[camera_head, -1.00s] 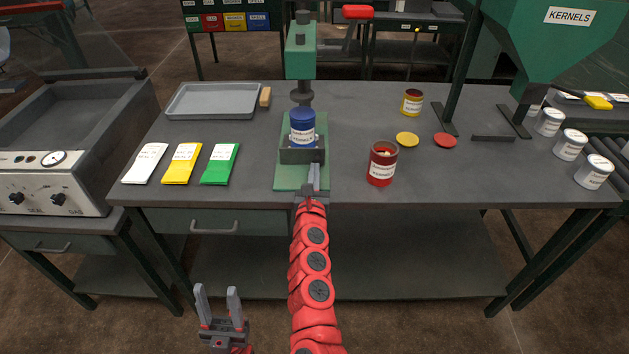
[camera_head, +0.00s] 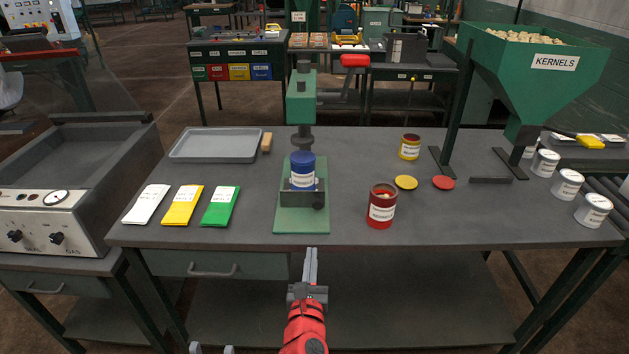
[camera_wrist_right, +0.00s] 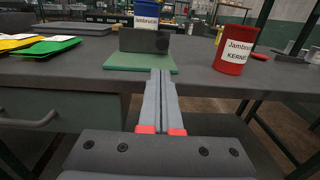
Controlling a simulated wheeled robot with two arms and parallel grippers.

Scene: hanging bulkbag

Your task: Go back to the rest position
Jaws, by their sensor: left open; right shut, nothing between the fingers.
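My right gripper (camera_head: 310,266) is shut and empty in front of the table's front edge, just below the green press base. In the right wrist view its two fingers (camera_wrist_right: 160,100) lie together with nothing between them. My left gripper (camera_head: 212,349) shows only its fingertips at the bottom edge of the head view, apart and empty. The blue can (camera_head: 302,172) stands upright in the dark holder of the green press (camera_head: 302,222). It also shows in the right wrist view (camera_wrist_right: 146,20), cut off at the top.
The grey table (camera_head: 400,230) holds an open red can (camera_head: 381,207), a yellow can (camera_head: 409,147), two lids, a tray (camera_head: 215,145) and white, yellow and green bags (camera_head: 220,208). A kernel hopper (camera_head: 545,70) stands right. The space before the table is free.

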